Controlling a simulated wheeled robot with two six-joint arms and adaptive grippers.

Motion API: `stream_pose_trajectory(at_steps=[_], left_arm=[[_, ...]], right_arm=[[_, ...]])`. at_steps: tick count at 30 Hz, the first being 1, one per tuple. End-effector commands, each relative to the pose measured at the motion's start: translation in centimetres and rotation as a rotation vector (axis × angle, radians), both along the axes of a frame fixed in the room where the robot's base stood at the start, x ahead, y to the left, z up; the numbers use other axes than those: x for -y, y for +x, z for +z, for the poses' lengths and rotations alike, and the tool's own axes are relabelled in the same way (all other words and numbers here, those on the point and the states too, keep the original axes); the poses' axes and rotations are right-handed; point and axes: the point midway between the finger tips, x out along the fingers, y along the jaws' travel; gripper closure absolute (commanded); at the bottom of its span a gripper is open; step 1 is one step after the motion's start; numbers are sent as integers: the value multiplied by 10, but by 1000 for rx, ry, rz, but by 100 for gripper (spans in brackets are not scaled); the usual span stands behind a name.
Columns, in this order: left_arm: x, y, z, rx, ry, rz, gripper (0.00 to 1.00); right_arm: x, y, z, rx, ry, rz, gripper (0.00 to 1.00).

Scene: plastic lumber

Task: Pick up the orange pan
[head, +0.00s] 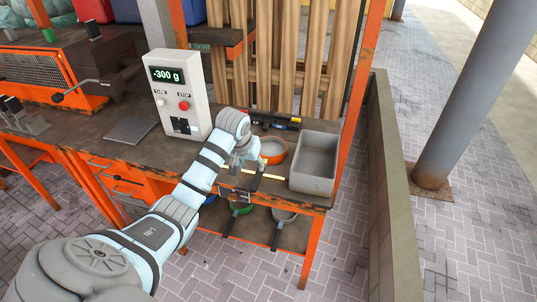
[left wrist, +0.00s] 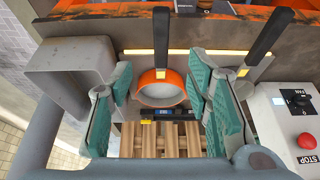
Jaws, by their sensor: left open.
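The orange pan (head: 272,154) sits on the workbench, just left of the grey bin. It has an orange rim, a pale inside and a black handle pointing to the bench's front edge. My left gripper (head: 249,163) is beside the pan at its left in the head view and partly hides the area around it. In the left wrist view the orange pan (left wrist: 160,88) shows between the two spread green-padded fingers of my left gripper (left wrist: 160,88), beyond their tips. The gripper is open and empty. My right gripper is not in view.
A grey bin (head: 314,164) stands right of the pan. A black level-like tool (head: 275,120) lies behind it. A scale display box (head: 178,95) stands left of my arm. A second black handle (left wrist: 265,40) lies nearby. More pans (head: 284,215) rest on the lower shelf.

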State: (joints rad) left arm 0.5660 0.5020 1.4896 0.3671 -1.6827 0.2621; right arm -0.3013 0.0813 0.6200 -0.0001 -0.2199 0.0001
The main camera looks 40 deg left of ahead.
Motion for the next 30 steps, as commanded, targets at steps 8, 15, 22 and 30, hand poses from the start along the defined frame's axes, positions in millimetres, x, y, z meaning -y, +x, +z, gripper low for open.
stream_pose_trajectory(at_steps=[8, 15, 22, 30], left_arm=[[-6, 26, -70, -6, -3, -3, 55], [-14, 41, -101, -5, -3, -4, 55], [-19, 51, -126, -4, 0, -5, 55], [-19, 51, -124, -4, 0, -5, 74]], right_arm=[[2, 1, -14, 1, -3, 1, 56], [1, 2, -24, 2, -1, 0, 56], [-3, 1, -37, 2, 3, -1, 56], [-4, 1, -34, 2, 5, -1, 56]])
